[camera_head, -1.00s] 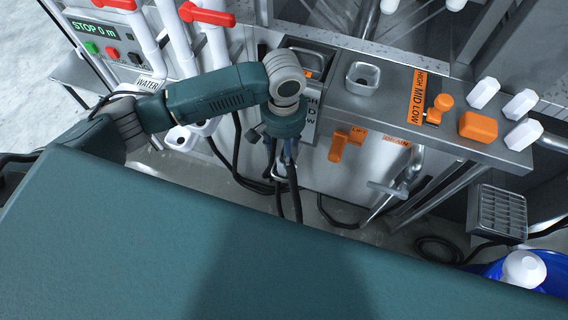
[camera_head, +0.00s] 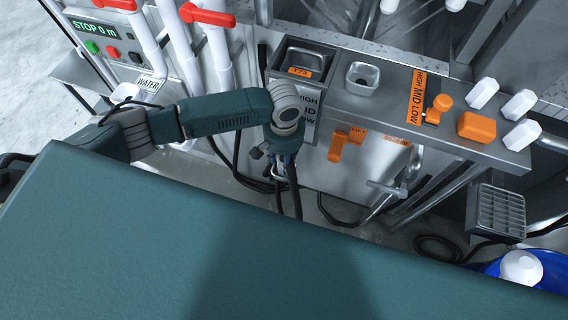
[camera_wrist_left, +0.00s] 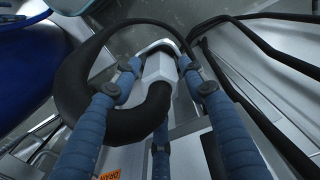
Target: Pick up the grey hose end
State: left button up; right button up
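The grey hose end (camera_wrist_left: 158,67) is a pale, angular fitting in the upper middle of the left wrist view. A thick black hose (camera_wrist_left: 130,125) curves away from it to the left. The blue fingers of my left gripper (camera_wrist_left: 159,64) stand on both sides of the hose end, with a third finger below. The fingers look spread, and narrow gaps seem to show beside the hose end. In the head view my left gripper (camera_head: 284,172) points down in front of the metal panel, among black hoses; the hose end is hard to make out there. My right gripper is not in view.
A metal counter (camera_head: 395,115) with orange and white knobs stands behind my left gripper. An orange lever (camera_head: 338,143) and a metal pipe valve (camera_head: 385,188) are to its right. White pipes with red handles (camera_head: 207,15) rise at the left. A blue bin (camera_head: 555,275) stands at lower right.

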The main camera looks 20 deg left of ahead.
pick_arm(q)
jog(key=c, duration=0.8)
grip_shut()
jog(key=shift+w+r, duration=0.1)
jog(key=shift+r, duration=0.05)
